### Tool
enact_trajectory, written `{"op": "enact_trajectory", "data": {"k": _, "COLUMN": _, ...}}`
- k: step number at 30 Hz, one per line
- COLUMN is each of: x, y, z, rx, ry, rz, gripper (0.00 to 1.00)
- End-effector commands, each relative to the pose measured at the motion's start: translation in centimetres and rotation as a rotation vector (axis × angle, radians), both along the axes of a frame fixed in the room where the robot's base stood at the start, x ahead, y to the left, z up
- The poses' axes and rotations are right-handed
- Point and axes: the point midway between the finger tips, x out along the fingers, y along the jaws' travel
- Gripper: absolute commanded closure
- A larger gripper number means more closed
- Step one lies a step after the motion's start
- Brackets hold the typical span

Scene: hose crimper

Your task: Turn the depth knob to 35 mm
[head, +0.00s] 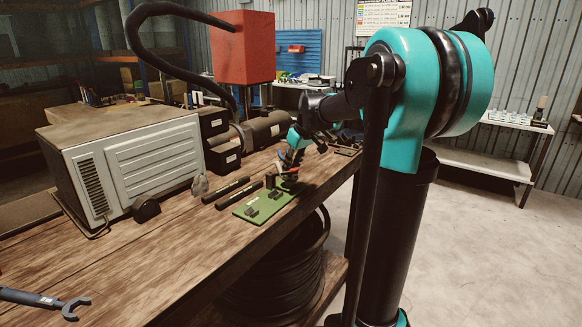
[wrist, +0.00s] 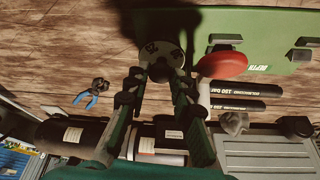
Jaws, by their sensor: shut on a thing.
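In the wrist view, the two dark green fingers of my gripper (wrist: 160,72) close in on a round grey disc with dark marks, which appears to be the depth knob (wrist: 160,52). The fingertips sit on both sides of its near edge. Its scale and setting cannot be read. In the head view, my gripper (head: 289,168) is low over the bench, just behind the green board; the knob cannot be made out there. A red round-topped piece (wrist: 222,64) stands just right of the fingers in the wrist view.
The green board (head: 262,204) with small dark blocks lies near the bench's front edge. Dark rods (head: 225,188) lie left of it, before a grey vented box (head: 133,160). Black boxes (head: 222,157) stand behind. Blue-handled pliers (wrist: 92,93) lie left in the wrist view.

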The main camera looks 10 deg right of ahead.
Motion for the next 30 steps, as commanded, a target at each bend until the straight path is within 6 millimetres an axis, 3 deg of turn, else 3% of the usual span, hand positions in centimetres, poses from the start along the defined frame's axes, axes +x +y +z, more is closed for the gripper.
{"op": "enact_trajectory", "data": {"k": 30, "x": 0.64, "y": -0.47, "z": -0.06, "rx": -0.002, "ry": 0.001, "rz": 0.901, "gripper": 1.00}}
